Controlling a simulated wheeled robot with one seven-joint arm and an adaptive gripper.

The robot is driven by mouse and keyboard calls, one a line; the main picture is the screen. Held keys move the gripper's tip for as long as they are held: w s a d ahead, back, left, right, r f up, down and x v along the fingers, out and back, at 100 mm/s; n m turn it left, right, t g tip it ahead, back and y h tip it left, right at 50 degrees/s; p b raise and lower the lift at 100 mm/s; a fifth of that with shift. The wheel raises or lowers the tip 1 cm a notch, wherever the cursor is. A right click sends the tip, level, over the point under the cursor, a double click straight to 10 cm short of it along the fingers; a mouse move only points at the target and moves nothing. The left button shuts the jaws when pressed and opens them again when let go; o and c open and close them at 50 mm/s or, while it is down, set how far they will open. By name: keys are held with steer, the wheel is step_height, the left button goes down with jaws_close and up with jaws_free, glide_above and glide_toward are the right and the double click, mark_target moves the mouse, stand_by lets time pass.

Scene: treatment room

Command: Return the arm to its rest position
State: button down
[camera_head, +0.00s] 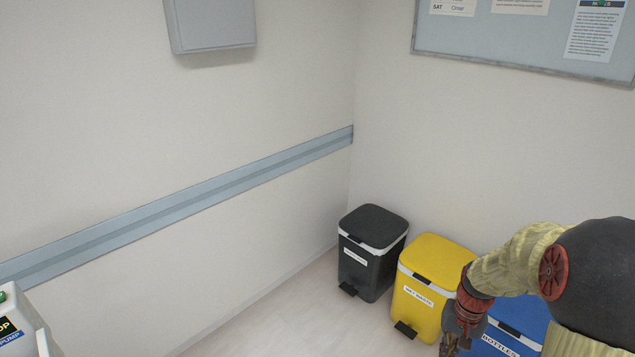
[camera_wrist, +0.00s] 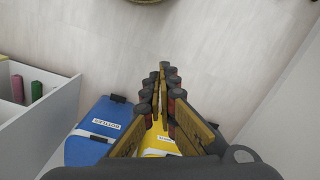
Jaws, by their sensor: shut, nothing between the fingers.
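My gripper (camera_wrist: 162,80) shows in the wrist view with its dark, yellow-sided fingers close together at the tips and nothing between them. It hangs in the air above the yellow bin (camera_wrist: 155,152), which is partly hidden behind the fingers. In the head view my arm reaches in from the right edge, and my gripper (camera_head: 452,345) points down at the bottom edge, in front of the yellow bin (camera_head: 437,258) and the blue bin. The fingertips are partly cut off there.
A black bin (camera_head: 372,226) stands in the corner, left of the yellow bin. The blue bin (camera_head: 520,318) is half hidden by my arm; it also shows in the wrist view (camera_wrist: 95,120). A white open compartment (camera_wrist: 45,125) holds coloured cylinders. Floor left of the bins is clear.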

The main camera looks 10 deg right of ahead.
steer(key=s+a+r+n+t, duration=0.2)
steer(key=s+a+r, duration=0.2)
steer(key=a+r, duration=0.2)
steer(key=s+a+r+n+t+p, duration=0.1)
steer(key=s+a+r, duration=0.3)
steer(key=r, duration=0.7)
steer(key=s+a+r+n+t, duration=0.2)
steer(key=s+a+r, duration=0.3)
steer(key=a+r, duration=0.3)
steer(key=shift+a+r+n+t+h, duration=0.3)
steer(key=shift+a+t, duration=0.05)
steer(key=shift+t, duration=0.15)
steer(key=shift+s, duration=0.15)
